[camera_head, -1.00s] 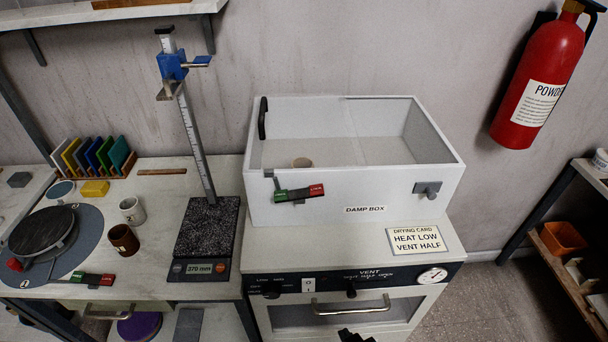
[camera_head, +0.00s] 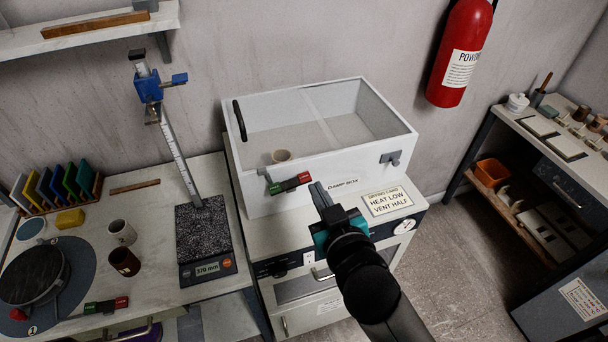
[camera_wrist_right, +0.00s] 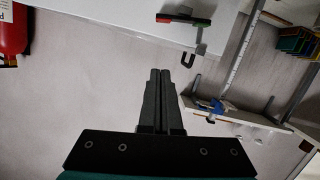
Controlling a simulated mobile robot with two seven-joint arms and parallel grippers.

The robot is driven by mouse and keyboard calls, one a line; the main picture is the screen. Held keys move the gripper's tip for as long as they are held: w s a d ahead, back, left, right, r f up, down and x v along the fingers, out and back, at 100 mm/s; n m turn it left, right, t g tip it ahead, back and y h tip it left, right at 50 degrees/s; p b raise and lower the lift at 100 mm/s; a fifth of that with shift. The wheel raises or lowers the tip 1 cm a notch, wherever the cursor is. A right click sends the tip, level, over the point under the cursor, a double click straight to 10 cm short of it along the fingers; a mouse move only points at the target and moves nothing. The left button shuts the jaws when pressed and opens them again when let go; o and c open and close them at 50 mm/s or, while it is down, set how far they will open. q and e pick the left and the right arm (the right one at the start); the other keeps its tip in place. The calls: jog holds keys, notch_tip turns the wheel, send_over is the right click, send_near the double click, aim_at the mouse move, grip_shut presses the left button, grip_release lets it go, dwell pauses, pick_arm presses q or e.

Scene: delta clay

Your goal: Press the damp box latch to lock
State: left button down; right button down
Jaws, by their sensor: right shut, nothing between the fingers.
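The damp box (camera_head: 352,176) is a white box with a clear top, standing on the drying cabinet. Its latch (camera_head: 290,184) is on the front wall toward the left, with a green end and a red end. A grey bracket (camera_head: 391,158) sits on the front wall at the right. My right gripper (camera_head: 319,193) is in front of the box, just right of and below the latch, apart from it, with its fingers shut and empty. In the right wrist view the shut fingers (camera_wrist_right: 158,85) point toward the latch (camera_wrist_right: 184,19), which is beyond them. My left gripper is not in view.
The drying cabinet front (camera_head: 305,285) has knobs and a handle below the box. A height gauge (camera_head: 172,130) on a granite base stands left of the box. A banding wheel (camera_head: 35,275), two cups and coloured tiles are further left. A fire extinguisher (camera_head: 459,55) hangs on the wall.

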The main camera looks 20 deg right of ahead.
jog(key=shift+d, duration=0.1)
jog(key=shift+w, duration=0.1)
send_over(290, 184)
jog(key=s+d, duration=0.2)
jog(key=d, duration=0.1)
notch_tip(290, 184, down, 2)
notch_tip(290, 184, down, 3)
jog(key=shift+d+f, duration=0.2)
jog(key=shift+f, duration=0.55)
